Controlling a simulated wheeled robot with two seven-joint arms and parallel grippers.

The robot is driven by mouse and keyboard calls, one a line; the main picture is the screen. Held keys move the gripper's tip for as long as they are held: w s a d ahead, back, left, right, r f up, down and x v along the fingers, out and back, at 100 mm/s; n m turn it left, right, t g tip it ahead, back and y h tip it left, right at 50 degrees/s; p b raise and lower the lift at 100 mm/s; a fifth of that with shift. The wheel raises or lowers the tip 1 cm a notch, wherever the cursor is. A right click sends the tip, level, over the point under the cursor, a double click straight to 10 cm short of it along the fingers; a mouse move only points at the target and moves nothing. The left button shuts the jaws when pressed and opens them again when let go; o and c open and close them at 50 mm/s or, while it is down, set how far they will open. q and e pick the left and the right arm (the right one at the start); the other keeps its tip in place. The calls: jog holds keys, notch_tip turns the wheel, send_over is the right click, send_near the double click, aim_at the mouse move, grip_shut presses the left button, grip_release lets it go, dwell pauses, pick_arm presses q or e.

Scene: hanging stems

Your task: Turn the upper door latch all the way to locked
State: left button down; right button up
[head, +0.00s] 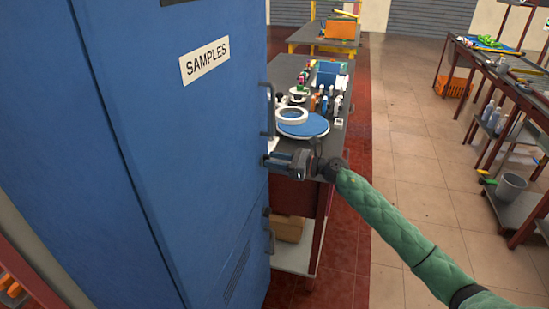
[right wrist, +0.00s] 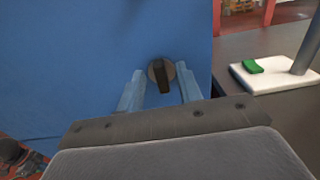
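The tall blue cabinet door (head: 170,140) fills the left of the head view. My right gripper (head: 272,160) is at the door's right edge, below the upper handle. In the right wrist view, the upper latch (right wrist: 161,75) is a dark lever on a round brown base, its lever pointing about straight down in the picture. The fingers of my right gripper (right wrist: 160,92) stand apart, one on each side of the lever, with visible gaps. In the head view this latch is hidden by the gripper. My left gripper is not in view.
A dark handle (head: 269,108) sits above the gripper, and a lower latch (head: 267,212) below it. A "SAMPLES" label (head: 204,61) is on the door. A cluttered workbench (head: 335,130) stands close behind the gripper. The tiled floor (head: 410,140) to the right is clear.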

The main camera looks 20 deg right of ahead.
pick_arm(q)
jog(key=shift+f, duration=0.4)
pick_arm(e)
jog(key=shift+w+a, duration=0.1)
jog(key=shift+a, duration=0.05)
grip_shut()
